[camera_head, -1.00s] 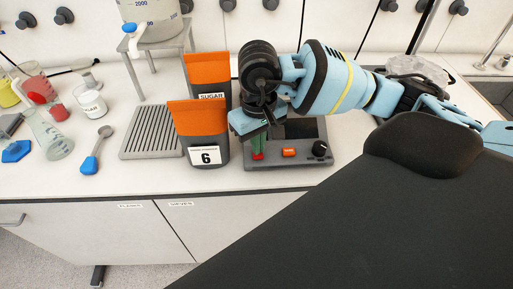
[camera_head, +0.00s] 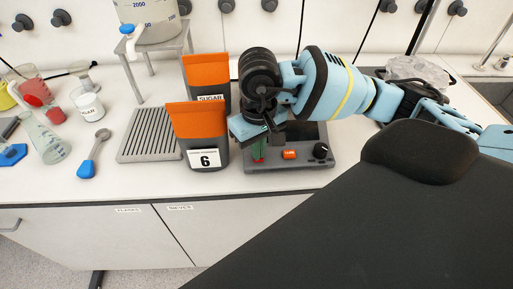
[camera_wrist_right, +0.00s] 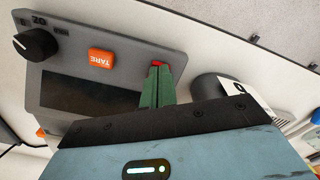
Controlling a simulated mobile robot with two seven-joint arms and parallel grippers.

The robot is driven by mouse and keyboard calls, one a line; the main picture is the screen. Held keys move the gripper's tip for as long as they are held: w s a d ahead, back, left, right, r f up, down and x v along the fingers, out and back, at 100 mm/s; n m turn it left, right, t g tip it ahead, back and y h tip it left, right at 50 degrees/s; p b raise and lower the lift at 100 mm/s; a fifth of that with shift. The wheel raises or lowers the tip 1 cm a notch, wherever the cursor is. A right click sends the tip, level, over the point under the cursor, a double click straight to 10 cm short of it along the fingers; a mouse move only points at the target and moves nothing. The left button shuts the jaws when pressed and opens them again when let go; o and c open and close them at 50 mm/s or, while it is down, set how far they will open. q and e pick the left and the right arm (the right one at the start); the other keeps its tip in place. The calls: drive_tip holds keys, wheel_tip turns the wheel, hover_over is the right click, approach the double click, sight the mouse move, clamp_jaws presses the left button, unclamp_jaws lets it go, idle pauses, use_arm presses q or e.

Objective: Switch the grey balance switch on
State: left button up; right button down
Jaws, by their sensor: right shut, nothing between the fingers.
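The grey balance (camera_head: 262,166) stands on the white counter, with a dark display, an orange TARE button (camera_head: 289,154) and a black knob (camera_head: 320,151). It also shows in the right wrist view (camera_wrist_right: 140,62). My right gripper (camera_head: 258,152) is shut and empty, pointing down at the left front of the balance. In the right wrist view its green fingertips (camera_wrist_right: 160,78) are at a small red switch part (camera_wrist_right: 158,64). The fingers cover most of this part, so its position is unclear. I cannot tell whether they touch it. My left gripper is not in view.
An orange-topped container marked 6 (camera_head: 202,158) stands close left of the balance, with a SUGAR container (camera_head: 208,72) behind it. A grooved grey tray (camera_head: 150,140), a blue-handled spoon (camera_head: 92,155) and glassware are further left.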

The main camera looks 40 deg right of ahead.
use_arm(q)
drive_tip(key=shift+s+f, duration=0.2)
use_arm(e)
drive_tip(key=shift+f, duration=0.25)
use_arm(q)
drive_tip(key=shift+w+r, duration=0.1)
use_arm(e)
drive_tip(key=shift+r, duration=0.15)
